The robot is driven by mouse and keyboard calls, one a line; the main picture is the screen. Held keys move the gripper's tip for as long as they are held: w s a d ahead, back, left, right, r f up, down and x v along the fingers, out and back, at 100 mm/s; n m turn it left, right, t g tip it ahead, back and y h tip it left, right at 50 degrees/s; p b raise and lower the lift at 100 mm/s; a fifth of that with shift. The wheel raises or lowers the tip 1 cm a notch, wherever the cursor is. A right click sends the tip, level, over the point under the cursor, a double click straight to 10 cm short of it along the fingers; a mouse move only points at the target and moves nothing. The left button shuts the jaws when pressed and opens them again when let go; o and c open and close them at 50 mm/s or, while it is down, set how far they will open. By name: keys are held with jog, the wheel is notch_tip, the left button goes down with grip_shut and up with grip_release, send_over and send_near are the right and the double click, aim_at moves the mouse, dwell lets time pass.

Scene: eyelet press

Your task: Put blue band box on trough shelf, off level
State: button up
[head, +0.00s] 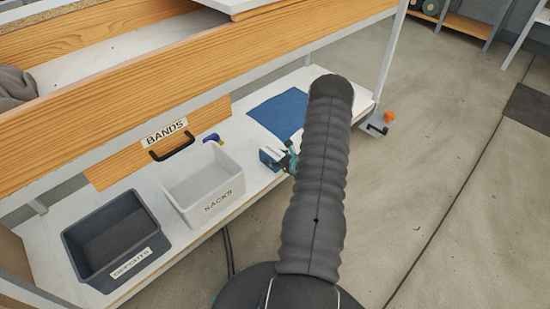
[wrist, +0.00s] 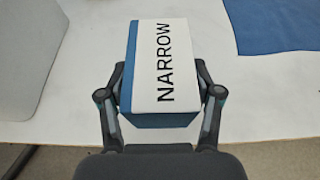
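The blue band box (wrist: 160,65) is blue with a white top lettered NARROW, seen close up in the wrist view. My gripper (wrist: 160,72) has a finger against each side of it, with no clear gap showing. In the head view the box (head: 268,158) is partly hidden by my gripper (head: 284,158) and arm, at the front edge of the white lower shelf (head: 240,135). I cannot tell whether it rests on the shelf or is slightly raised. Above and behind runs a wooden-sided trough (head: 110,105) with a pale inner surface.
A BANDS label (head: 164,131) sits above a black handle (head: 172,147). A white post (head: 392,50) stands at the right; open floor lies beyond.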

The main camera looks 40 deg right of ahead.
jog(key=shift+o, duration=1.3)
jog(key=shift+r, duration=0.1)
jog(key=shift+s+r, duration=0.1)
jog(key=shift+r, duration=0.05)
jog(key=v, duration=1.1)
jog(key=shift+s, duration=0.35)
jog(key=shift+r, duration=0.2)
